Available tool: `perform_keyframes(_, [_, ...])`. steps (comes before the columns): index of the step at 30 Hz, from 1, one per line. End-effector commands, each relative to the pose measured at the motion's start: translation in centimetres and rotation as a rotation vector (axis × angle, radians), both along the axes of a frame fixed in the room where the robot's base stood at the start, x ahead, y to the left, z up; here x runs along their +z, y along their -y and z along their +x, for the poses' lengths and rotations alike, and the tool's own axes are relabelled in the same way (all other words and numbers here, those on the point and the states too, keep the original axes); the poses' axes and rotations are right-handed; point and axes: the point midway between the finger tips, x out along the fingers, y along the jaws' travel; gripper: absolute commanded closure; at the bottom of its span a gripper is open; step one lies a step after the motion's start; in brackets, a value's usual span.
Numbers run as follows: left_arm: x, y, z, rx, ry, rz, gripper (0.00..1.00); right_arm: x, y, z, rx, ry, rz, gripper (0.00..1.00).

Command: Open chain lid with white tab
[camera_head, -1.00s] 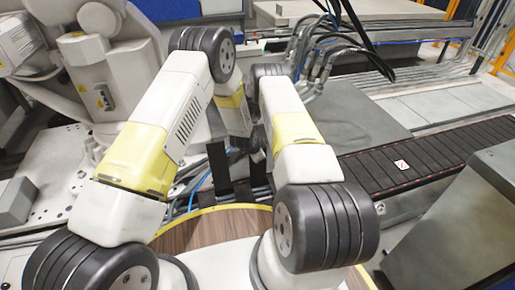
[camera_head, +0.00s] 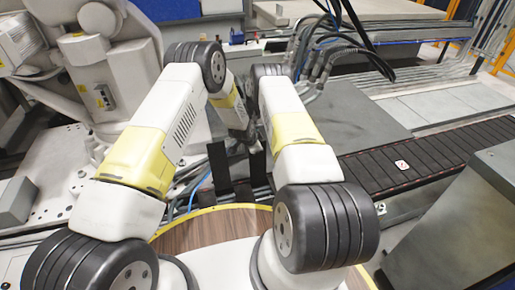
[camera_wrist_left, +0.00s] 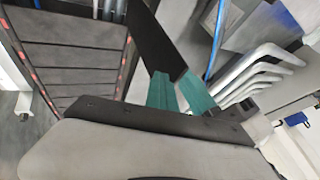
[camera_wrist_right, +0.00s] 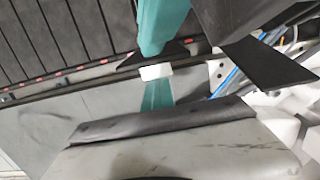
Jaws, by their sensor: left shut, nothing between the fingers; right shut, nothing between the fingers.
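The black slatted chain (camera_head: 420,158) runs to the right in the head view. A small white tag (camera_head: 401,166) with a red mark lies on it. The slats also show in the left wrist view (camera_wrist_left: 75,58) and the right wrist view (camera_wrist_right: 80,35). A small white block (camera_wrist_right: 155,72), possibly the white tab, sits at the chain's edge against the teal finger of my right gripper (camera_wrist_right: 158,90). I cannot tell whether they touch. My left gripper (camera_wrist_left: 180,90) shows teal fingers, shut and empty, beside the chain. My right gripper is also shut and empty. My arms hide both fingertips in the head view.
Dark upright plates (camera_head: 218,168) stand near the cables between my arms. A dark plate crosses the left wrist view (camera_wrist_left: 155,40), another the right wrist view (camera_wrist_right: 265,62). Blue and grey cables run close by. A large white machine (camera_head: 100,70) stands at the left.

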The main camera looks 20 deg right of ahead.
Motion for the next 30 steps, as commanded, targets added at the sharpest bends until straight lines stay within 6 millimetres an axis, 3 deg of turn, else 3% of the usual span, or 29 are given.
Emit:
perform_keyframes(1, [0.15,-0.24,0.64,0.007,0.014,-0.003,1.00,-0.17,-0.03,-0.87,0.000,-0.029,0.002,1.00])
perform_keyframes(5, [0.20,-0.33,0.82,0.008,0.017,-0.004,1.00,-0.24,-0.04,-0.99,0.000,-0.032,0.002,1.00])
perform_keyframes(15, [0.25,-0.58,1.07,0.012,0.021,-0.003,1.00,-0.42,0.03,-1.16,-0.001,-0.036,0.002,0.42])
perform_keyframes(30, [0.30,-0.69,1.17,0.015,0.022,-0.004,1.00,-0.72,0.58,-1.40,-0.006,-0.041,-0.005,0.42])
